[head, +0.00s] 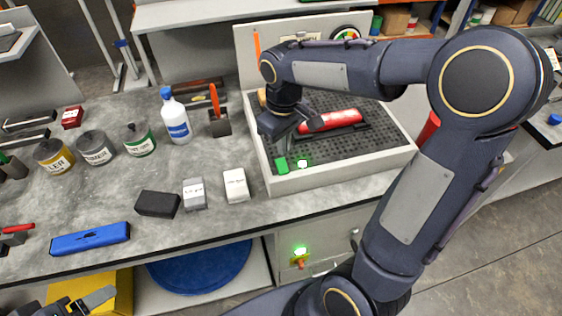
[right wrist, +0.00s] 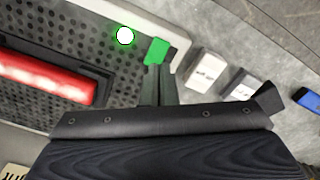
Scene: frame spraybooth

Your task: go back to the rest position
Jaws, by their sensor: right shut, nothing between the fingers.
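My right gripper (head: 279,150) is at the front left of the perforated booth tray (head: 400,160), with its arm reaching in from the right. It is shut and empty. Its fingertips point down at a green switch-like block (head: 281,166); I cannot tell whether they touch it. In the right wrist view the fingers (right wrist: 155,75) end right at the green block (right wrist: 160,50). A lit green lamp (head: 303,163) glows beside the block. My left gripper (head: 95,299) shows only partly at the bottom left corner, over a yellow box; its jaw state is unclear.
A red bar-shaped part (head: 330,121) lies in the tray. Left of it stand a blue-white bottle (head: 176,118), several cans, and small blocks including a white one (head: 236,186). A blue case (head: 90,239) lies near the bench's front edge. A second green lamp (head: 299,251) glows below.

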